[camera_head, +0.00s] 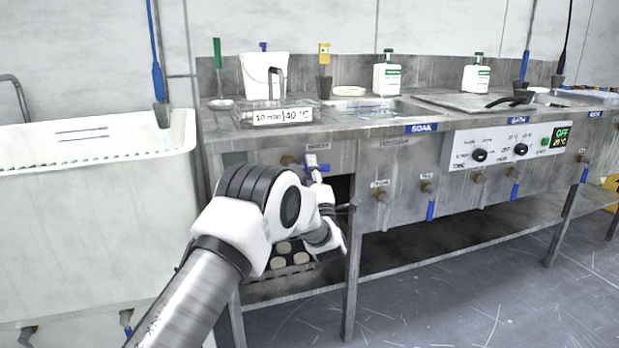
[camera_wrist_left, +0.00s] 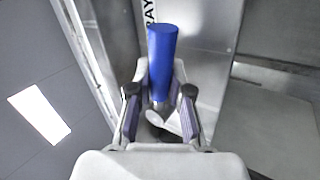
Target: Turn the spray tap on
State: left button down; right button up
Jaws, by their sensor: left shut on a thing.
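The spray tap has a blue lever handle (camera_wrist_left: 162,52), seen large in the wrist view, with a metal body below it partly hidden by my fingers. My right gripper is in neither view.
The steel bench (camera_head: 400,160) carries a sign (camera_head: 283,116), a white bucket (camera_head: 263,74) and bottles. More taps (camera_head: 382,196) and a control panel (camera_head: 508,146) are to the right. A tray with pale discs (camera_head: 285,258) is below my wrist. A white tub (camera_head: 95,140) stands left.

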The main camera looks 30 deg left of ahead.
pick_arm(q)
jog(key=shift+n, duration=0.3)
jog(key=c, duration=1.1)
grip_release()
jog(key=shift+o, duration=0.2)
jog(key=v, duration=1.2)
jog(key=shift+w+f, duration=0.1)
